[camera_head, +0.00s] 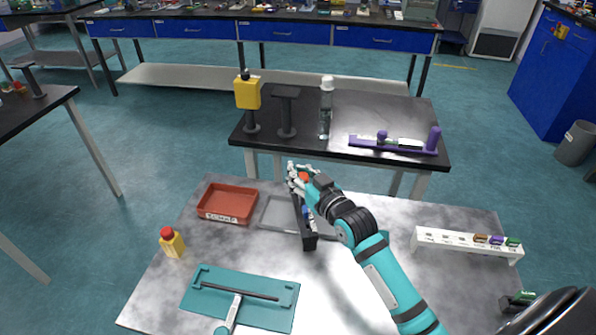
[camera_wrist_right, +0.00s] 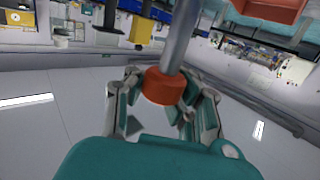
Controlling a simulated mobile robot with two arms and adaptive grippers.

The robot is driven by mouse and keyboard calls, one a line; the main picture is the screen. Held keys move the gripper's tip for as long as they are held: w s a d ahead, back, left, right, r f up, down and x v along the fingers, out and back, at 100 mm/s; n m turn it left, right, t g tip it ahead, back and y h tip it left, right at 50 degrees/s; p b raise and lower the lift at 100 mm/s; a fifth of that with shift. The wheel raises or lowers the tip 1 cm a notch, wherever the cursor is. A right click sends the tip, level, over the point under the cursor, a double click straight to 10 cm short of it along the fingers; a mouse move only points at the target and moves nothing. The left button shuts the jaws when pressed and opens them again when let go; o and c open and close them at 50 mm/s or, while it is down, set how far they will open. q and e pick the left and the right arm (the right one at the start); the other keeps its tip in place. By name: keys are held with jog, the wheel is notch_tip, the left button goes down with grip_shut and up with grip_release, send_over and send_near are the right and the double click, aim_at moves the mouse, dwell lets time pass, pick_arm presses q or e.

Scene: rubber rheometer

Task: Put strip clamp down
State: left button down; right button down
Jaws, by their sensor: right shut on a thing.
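My right gripper (camera_head: 300,180) reaches over the back middle of the near table, its fingers closed around an orange-red part. In the right wrist view my right gripper (camera_wrist_right: 162,100) has its fingers around the orange collar of a grey metal rod, which I take to be the strip clamp (camera_wrist_right: 165,86). The rod runs up out of that view. In the head view only a bit of the red part (camera_head: 304,177) shows between the fingers. A long black holder (camera_head: 309,240) with something blue lies below the gripper; whether the clamp touches it, I cannot tell. My left gripper is not in view.
A red-orange tray (camera_head: 228,218) and a grey tray (camera_head: 272,222) lie near the gripper. A yellow bottle (camera_head: 172,245), a teal board (camera_head: 200,305) and a white rack (camera_head: 440,241) stand around. The far dark table (camera_head: 375,110) holds stands, a clear bottle (camera_head: 326,105) and a purple holder (camera_head: 365,145).

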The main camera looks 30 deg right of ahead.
jog(key=c, duration=1.9)
grip_release()
jog(key=shift+f, duration=0.2)
jog(key=o, duration=0.7)
jog(key=shift+r, duration=0.35)
jog(key=s+d+r+b, duration=0.1)
jog(key=s, duration=1.1)
jog(key=shift+d, duration=0.1)
